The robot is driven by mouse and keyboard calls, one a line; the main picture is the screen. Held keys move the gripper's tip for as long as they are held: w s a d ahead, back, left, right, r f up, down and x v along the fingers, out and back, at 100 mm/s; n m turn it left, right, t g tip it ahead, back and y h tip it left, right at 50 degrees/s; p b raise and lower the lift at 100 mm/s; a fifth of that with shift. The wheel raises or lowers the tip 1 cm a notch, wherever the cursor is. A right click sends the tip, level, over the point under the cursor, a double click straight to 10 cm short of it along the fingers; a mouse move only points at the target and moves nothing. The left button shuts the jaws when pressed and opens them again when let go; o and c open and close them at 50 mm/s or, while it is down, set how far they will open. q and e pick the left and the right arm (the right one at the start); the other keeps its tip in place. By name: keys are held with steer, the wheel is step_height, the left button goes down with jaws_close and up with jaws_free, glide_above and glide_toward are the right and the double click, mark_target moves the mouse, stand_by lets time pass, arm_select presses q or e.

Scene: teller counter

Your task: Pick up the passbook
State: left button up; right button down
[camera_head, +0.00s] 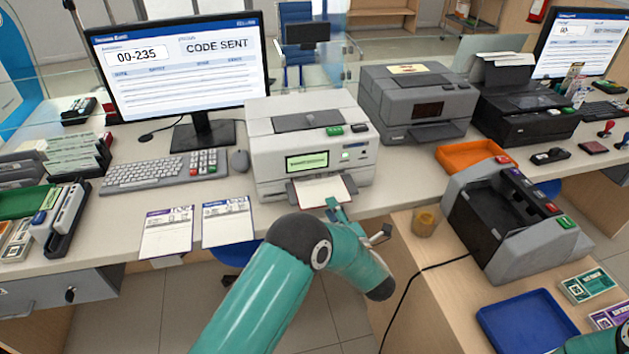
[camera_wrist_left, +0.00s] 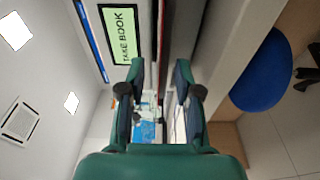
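The passbook (camera_head: 322,191) is a pale open sheet sticking out of the front slot of the light grey passbook printer (camera_head: 270,150). My left gripper (camera_head: 358,219) is open and empty, just in front of and to the right of the passbook's outer edge in the head view. In the left wrist view, the two fingers of the left gripper (camera_wrist_left: 157,95) stand apart, facing the printer's slot side. The printer's green screen (camera_wrist_left: 120,34) reads TAKE BOOK there. I cannot clearly pick out the passbook in that view. My right gripper is out of sight.
A keyboard (camera_head: 165,170) and two printed cards (camera_head: 228,221) lie left of the printer. A second grey printer (camera_head: 417,98) stands behind right. An orange tray (camera_head: 470,154), a small amber cup (camera_head: 424,222), a note counter (camera_head: 505,220) and a blue tray (camera_head: 527,322) are to the right.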

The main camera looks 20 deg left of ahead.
arm_select(q)
steer(key=shift+x, duration=1.1)
jaws_close()
